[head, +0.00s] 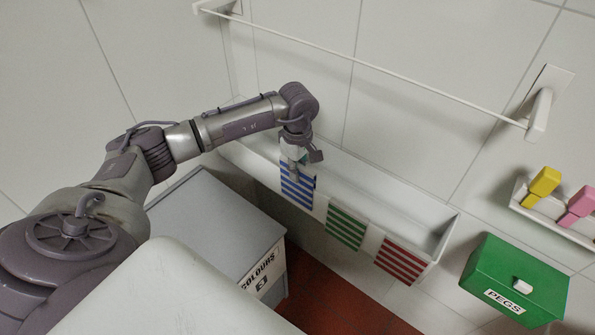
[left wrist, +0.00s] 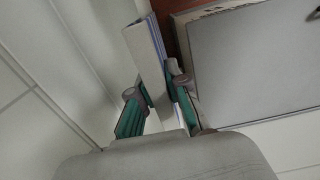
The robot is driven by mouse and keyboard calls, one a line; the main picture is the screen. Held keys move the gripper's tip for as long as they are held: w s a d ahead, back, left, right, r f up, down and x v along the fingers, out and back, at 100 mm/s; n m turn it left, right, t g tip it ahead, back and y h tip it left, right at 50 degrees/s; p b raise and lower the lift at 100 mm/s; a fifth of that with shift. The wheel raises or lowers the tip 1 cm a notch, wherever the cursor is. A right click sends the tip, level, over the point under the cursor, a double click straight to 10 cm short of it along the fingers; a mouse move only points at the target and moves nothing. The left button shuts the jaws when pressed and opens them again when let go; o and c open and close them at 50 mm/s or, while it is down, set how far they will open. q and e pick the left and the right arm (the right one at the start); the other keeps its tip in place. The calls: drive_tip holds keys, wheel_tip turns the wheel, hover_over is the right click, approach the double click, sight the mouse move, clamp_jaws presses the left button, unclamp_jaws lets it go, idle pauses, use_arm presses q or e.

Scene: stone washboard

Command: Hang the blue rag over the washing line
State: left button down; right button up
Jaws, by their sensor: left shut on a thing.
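The blue rag (head: 297,187), white with blue stripes, hangs over the front wall of a long white trough at its left part. My left gripper (head: 296,170) points down at the rag's top edge and is shut on it. I cannot tell how much of the wall is between the fingers. The washing line (head: 370,68) is a thin white bar, above and behind the gripper, with nothing on it. My right gripper is out of view.
A green-striped rag (head: 346,226) and a red-striped rag (head: 402,262) hang on the trough (head: 440,235) to the right. A green PEGS box (head: 515,277) and a shelf with coloured pegs (head: 543,185) are at the right. A grey cabinet (head: 215,225) stands below my arm.

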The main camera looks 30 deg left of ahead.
use_arm(q)
drive_tip(key=shift+r+p, duration=1.55)
drive_tip(key=shift+r, duration=1.3)
drive_tip(key=s+p, duration=0.1)
drive_tip(key=s, duration=0.7)
drive_tip(key=shift+a, duration=0.35)
